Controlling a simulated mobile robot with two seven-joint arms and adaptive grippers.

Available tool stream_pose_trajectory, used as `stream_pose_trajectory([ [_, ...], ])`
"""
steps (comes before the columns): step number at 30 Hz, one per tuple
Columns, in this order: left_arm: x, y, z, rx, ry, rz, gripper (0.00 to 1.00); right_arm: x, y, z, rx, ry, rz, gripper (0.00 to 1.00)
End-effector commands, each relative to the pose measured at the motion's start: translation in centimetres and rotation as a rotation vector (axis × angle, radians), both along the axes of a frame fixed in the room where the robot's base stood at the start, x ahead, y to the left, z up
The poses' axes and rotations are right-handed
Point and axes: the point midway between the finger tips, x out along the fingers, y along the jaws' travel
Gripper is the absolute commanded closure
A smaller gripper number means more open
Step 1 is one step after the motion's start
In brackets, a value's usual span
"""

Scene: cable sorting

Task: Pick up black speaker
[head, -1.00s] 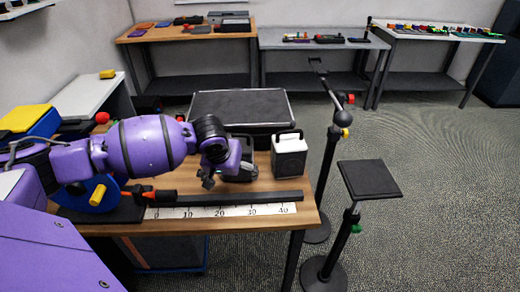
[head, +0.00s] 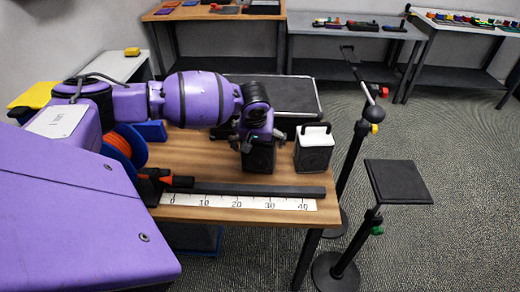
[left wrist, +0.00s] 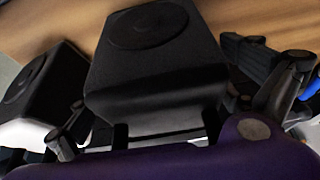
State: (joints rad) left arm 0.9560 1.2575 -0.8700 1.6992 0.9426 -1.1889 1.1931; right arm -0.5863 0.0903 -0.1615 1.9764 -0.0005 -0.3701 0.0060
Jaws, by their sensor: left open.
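The black speaker (head: 259,157) stands upright on the wooden table, left of a white speaker (head: 313,150). My left gripper (head: 258,142) is at its top, with the fingers apart. In the left wrist view the black speaker (left wrist: 155,65) fills the middle, between the two open fingers (left wrist: 165,115). Contact with the fingers cannot be made out. The wrist hides part of the speaker's top in the head view. My right gripper is not in view.
The white speaker is close on the right. A black case (head: 285,93) lies behind. A dark bar and a ruler (head: 240,202) run along the table's front edge. An orange and blue reel (head: 122,150) is at left. A black stand (head: 397,182) is at right.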

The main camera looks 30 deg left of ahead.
Motion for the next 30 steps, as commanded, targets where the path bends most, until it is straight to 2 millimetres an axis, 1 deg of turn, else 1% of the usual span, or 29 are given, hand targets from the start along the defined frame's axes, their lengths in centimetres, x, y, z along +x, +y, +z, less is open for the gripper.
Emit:
stream_pose_trajectory([
  [2,0.15,-0.01,-0.34,-0.001,-0.001,-0.002,0.0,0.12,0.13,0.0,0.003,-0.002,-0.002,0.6],
  [8,0.16,0.0,-0.31,-0.001,-0.002,-0.002,0.0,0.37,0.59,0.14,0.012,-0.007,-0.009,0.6],
  [26,0.13,0.01,-0.31,-0.001,-0.002,-0.001,0.79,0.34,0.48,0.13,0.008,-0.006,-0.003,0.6],
  [27,0.31,0.02,-0.07,-0.001,-0.006,-0.002,0.81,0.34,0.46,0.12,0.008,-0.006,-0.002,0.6],
  [30,0.31,0.03,-0.08,0.0,-0.006,-0.001,0.81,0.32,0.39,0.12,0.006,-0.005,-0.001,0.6],
])
